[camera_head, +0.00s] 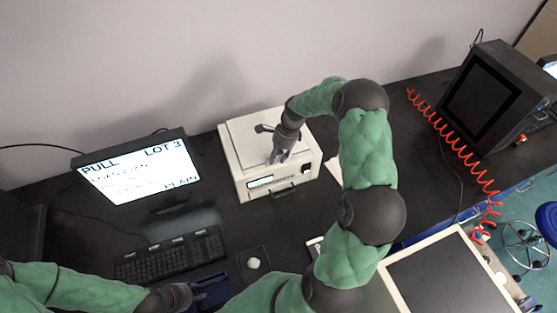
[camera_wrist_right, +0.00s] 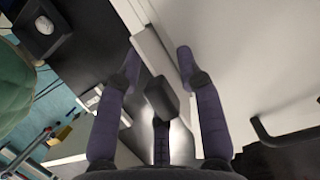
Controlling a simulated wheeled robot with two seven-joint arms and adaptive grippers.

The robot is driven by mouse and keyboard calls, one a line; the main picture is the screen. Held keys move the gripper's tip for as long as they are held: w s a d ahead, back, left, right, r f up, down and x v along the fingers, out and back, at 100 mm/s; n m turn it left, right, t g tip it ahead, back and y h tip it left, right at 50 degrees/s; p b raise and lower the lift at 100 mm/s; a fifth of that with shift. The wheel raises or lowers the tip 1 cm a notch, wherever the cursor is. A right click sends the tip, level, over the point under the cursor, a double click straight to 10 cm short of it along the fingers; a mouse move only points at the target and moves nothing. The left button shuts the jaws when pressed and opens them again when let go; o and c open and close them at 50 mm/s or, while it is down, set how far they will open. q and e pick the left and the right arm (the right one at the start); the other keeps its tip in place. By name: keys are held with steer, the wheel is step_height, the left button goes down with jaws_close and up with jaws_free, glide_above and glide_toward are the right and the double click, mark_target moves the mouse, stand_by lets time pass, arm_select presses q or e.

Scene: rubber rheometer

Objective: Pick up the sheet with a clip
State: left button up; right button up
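My right gripper (camera_head: 279,156) hangs over the front top edge of the white instrument box (camera_head: 239,140). A pale flat sheet-like piece (camera_head: 333,172) lies right of the box, partly behind my right arm. I cannot make out a clip on it. Another small pale item (camera_head: 315,246) is partly hidden by that arm.
A black handle (camera_head: 265,128) stands on the box top. A monitor (camera_head: 140,170) and keyboard (camera_head: 172,258) are to the left. A dark tray (camera_head: 243,274) holds a white round piece (camera_head: 253,263). A red coiled hose (camera_head: 453,145) and a black cabinet (camera_head: 490,95) are at right.

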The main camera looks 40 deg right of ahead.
steer(key=shift+f, duration=0.1)
jaws_close()
step_height(320, 180, up, 10)
stand_by(0.7)
